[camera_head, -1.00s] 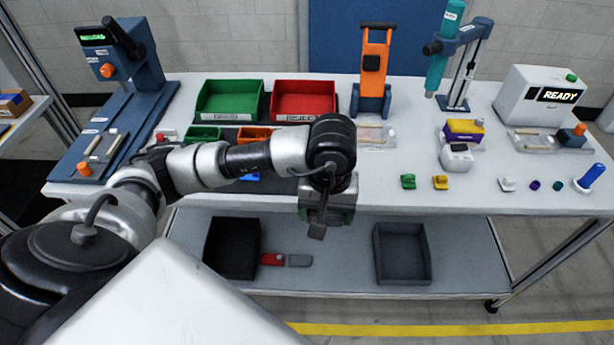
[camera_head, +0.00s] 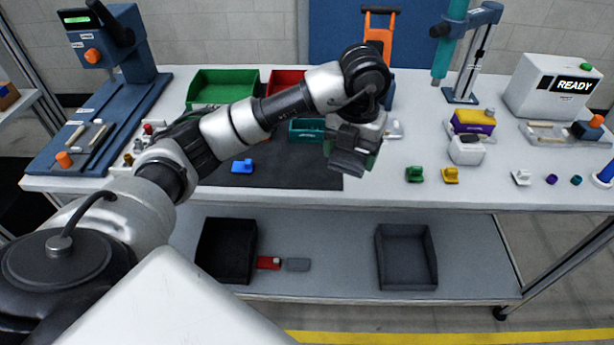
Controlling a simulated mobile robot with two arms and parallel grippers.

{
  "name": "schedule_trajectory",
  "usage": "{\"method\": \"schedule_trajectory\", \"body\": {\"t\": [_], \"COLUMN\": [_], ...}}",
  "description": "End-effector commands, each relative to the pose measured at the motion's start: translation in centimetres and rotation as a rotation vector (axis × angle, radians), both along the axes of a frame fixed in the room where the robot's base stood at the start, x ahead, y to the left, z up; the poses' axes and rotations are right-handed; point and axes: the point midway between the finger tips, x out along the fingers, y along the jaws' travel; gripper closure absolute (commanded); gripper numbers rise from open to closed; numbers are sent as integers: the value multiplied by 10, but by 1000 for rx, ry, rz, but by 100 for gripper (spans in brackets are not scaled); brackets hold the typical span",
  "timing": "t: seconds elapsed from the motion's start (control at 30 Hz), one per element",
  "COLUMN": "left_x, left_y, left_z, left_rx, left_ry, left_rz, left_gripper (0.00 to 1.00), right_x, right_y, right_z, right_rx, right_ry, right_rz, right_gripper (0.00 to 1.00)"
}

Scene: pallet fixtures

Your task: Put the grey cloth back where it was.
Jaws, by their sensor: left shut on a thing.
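The cloth appears clear of the bench surface, though the exact gap is hard to tell. My right gripper is not in view.
The dark mat (camera_head: 290,172) holds a blue piece (camera_head: 242,166). Green (camera_head: 415,174) and yellow (camera_head: 450,175) pieces stand to the right. Below, the shelf (camera_head: 335,270) carries a black bin (camera_head: 228,278), a grey bin (camera_head: 407,284), and small red and grey pieces between them.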

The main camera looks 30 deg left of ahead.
Motion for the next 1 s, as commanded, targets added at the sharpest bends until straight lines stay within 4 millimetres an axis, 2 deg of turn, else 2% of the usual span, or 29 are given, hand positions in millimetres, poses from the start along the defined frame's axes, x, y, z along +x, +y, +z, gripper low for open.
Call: {"method": "schedule_trajectory", "body": {"t": [0.1, 0.2, 0.37, 0.8, 1.0], "left_x": [7, 11, 13, 25, 28], "left_y": [1, 1, 9, 100, 117], "left_z": [0, 1, -2, -55, -67], "left_rx": [-4, -6, -5, -2, -4], "left_ry": [-3, -4, -1, 0, -2], "left_rz": [215, 336, 420, 425, 420], "left_gripper": [48, 48, 48, 48, 48], "right_x": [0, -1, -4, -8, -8], "right_y": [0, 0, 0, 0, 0], "right_z": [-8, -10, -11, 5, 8], "right_rx": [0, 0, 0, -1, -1], "right_ry": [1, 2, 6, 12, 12], "right_rz": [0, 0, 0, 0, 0], "right_gripper": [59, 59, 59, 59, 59]}}
